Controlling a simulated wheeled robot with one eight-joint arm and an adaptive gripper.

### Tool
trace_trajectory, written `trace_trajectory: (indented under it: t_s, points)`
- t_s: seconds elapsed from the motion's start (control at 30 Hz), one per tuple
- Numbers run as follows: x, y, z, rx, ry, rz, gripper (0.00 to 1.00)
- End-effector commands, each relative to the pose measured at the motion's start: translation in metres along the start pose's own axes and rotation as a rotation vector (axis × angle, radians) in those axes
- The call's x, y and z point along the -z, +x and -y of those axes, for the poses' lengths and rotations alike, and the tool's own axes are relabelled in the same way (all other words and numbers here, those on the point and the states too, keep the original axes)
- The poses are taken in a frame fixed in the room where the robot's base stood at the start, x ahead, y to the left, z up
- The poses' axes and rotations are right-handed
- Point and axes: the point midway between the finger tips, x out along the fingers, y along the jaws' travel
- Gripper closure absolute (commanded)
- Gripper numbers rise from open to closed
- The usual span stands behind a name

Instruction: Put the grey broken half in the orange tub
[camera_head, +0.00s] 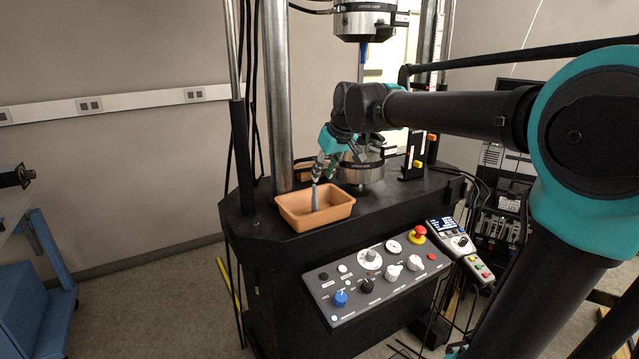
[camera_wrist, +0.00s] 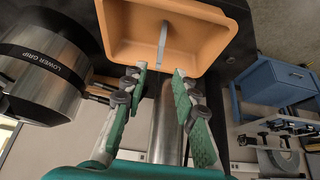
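The orange tub (camera_head: 334,212) stands on the black machine deck, and in the wrist view it (camera_wrist: 118,40) lies just beyond my fingertips. The grey broken half (camera_head: 315,198) is a slim bar inside the tub's outline, steeply angled, below my gripper (camera_head: 321,170). In the wrist view the grey half (camera_wrist: 163,42) shows against the tub's inside, its near end close to the gap between my fingertips. My gripper (camera_wrist: 160,77) is open, with a clear gap between its fingers and nothing pinched. I cannot tell whether the half's lower end touches the tub floor.
The lower grip (camera_wrist: 45,68) is close beside my gripper. The upper grip (camera_head: 365,22) hangs above, with a blue piece (camera_head: 363,52) beneath it. A steel column (camera_head: 277,100) stands behind the tub. A control panel (camera_head: 375,275) is in front of the deck.

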Motion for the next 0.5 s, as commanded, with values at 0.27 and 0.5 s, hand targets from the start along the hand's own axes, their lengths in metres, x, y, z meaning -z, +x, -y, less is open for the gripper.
trace_trajectory:
  t_s: [0.27,0.5]
  points:
    - [0.000,-0.016,0.000,0.000,0.000,0.000,0.72]
    - [-0.065,0.011,-0.029,-0.044,0.091,0.026,0.72]
